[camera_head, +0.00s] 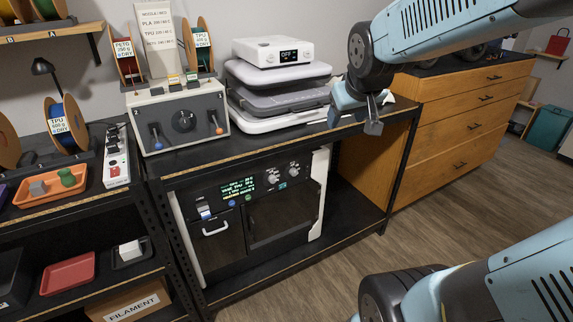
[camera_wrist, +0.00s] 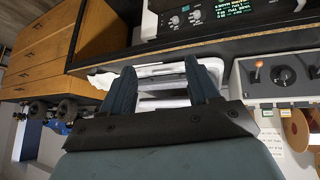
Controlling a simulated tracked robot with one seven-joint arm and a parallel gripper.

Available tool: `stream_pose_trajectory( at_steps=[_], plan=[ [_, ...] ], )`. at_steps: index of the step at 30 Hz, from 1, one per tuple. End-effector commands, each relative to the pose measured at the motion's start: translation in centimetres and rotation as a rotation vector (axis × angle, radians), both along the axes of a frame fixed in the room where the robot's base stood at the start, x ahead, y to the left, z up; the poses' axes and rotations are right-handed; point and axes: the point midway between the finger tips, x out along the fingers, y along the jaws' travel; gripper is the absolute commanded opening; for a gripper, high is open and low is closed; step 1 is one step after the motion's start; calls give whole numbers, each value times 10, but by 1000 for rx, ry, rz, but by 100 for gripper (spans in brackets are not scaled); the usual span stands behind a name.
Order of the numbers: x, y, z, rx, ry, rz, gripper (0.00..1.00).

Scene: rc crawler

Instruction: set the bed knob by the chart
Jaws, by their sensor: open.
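The machine (camera_head: 250,215) with a lit green display (camera_head: 240,188) sits on the lower shelf. Two grey knobs, a left one (camera_head: 271,178) and a right one (camera_head: 294,169), are on its front; I cannot read which is the bed knob. The wrist view shows the machine upside down, with its knobs (camera_wrist: 174,20). The chart (camera_head: 158,40) is a white sheet with nozzle/bed lines for PLA, TPU and PETG, standing behind a grey control box (camera_head: 178,122). My gripper (camera_head: 360,115) is open and empty, above the bench's right end, apart from the knobs; its fingers (camera_wrist: 162,88) point toward the bench.
White and grey stacked cases (camera_head: 280,92) bear a white device (camera_head: 268,51) reading OFF. Filament spools flank the chart, one on the left (camera_head: 123,47). An orange tray (camera_head: 50,186) lies on the left rack. A wooden drawer cabinet (camera_head: 460,115) stands right. The floor (camera_head: 430,220) in front is open.

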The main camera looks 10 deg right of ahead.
Motion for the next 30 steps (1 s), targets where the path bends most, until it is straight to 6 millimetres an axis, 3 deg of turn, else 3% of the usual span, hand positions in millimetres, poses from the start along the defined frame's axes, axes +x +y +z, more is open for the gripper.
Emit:
stream_pose_trajectory(
  at_steps=[6,15,21,30],
  plan=[
    [70,-11,-29,-62,-69,61,60],
    [153,-21,-81,-117,-178,168,60],
    [198,-25,-123,-137,-255,236,60],
    [246,-25,-195,-132,-379,340,60]
  ],
)
